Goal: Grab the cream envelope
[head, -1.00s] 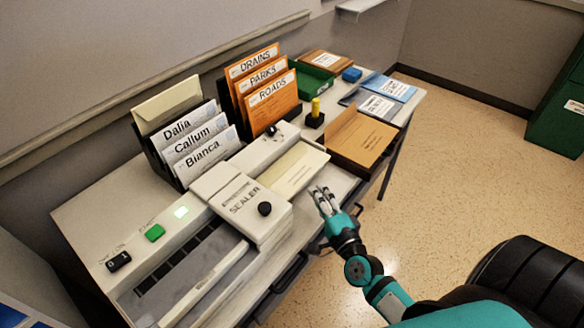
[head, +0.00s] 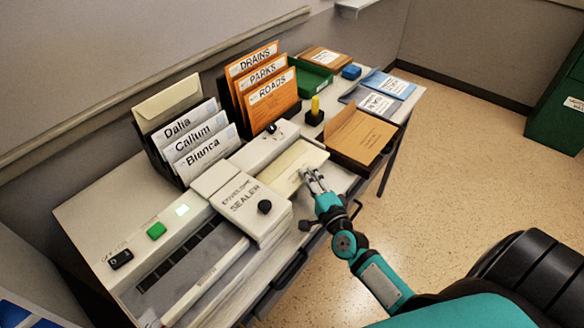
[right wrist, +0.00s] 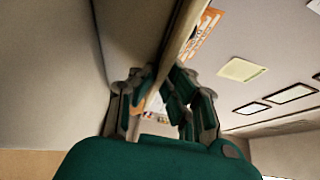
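A cream envelope (head: 288,170) lies flat at the right end of the envelope sealer (head: 240,203) in the head view. My right gripper (head: 311,174) is at its front edge. In the right wrist view, the fingers of my right gripper (right wrist: 158,80) stand on either side of a thin tan edge, seen end-on; a firm hold on it does not show. Another cream envelope (head: 168,103) stands at the back of the rack behind the name cards. My left gripper is not in view.
Name cards Dalia, Callum and Bianca (head: 208,151) and orange files (head: 272,95) stand behind the sealer. A brown box with an open lid (head: 358,139), a yellow-handled stamp (head: 315,110) and blue folders (head: 378,103) are to the right. Open floor (head: 450,150) lies right of the desk.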

